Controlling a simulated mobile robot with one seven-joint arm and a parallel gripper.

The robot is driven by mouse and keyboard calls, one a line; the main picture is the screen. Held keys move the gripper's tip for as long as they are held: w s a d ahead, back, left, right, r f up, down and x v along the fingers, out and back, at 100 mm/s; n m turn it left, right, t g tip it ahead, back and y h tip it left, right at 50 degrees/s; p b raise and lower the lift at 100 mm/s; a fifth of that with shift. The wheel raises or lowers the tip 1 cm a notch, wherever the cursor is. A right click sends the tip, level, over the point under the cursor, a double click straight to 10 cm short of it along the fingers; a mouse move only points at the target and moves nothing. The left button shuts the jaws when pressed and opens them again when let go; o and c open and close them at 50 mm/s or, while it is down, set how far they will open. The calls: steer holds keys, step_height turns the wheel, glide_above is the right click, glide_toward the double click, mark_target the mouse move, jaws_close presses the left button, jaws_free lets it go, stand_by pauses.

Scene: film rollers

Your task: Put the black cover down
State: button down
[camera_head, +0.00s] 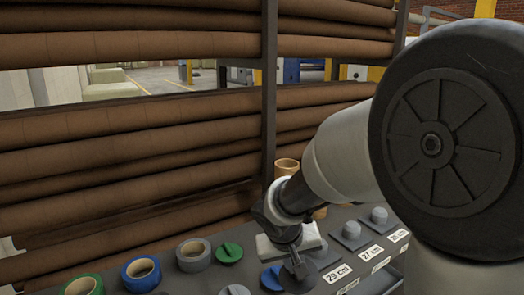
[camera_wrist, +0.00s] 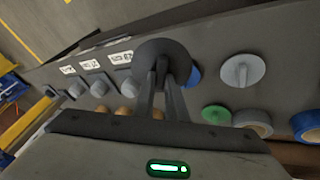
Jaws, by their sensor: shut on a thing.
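The black cover (camera_wrist: 172,51) is a dark round disc with an upright grip tab. It is in the middle of the wrist view, and it also shows low in the head view (camera_head: 298,279). My gripper (camera_wrist: 162,75) is shut on its tab, with the two fingers close together. The cover is over the dark grey bench top (camera_wrist: 130,47) and partly hides a blue cover (camera_wrist: 194,77), whose edge also shows in the head view (camera_head: 270,279). I cannot tell whether the black cover touches the bench.
A green cover (camera_head: 230,252), a grey cover (camera_wrist: 243,70) and green, blue (camera_head: 141,274) and grey (camera_head: 194,255) tape rolls lie left of my gripper. Grey knobbed pieces (camera_head: 379,215) and size labels (camera_head: 372,252) are right. Brown rollers (camera_head: 130,150) rise behind.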

steer(key=s+d+r+m+p, duration=0.1)
steer(key=s+d+r+p, duration=0.2)
steer(key=p, duration=1.3)
steer(key=d+r, duration=0.3)
steer(key=shift+s+r+m+h, duration=0.15)
steer(key=shift+m+h, duration=0.25)
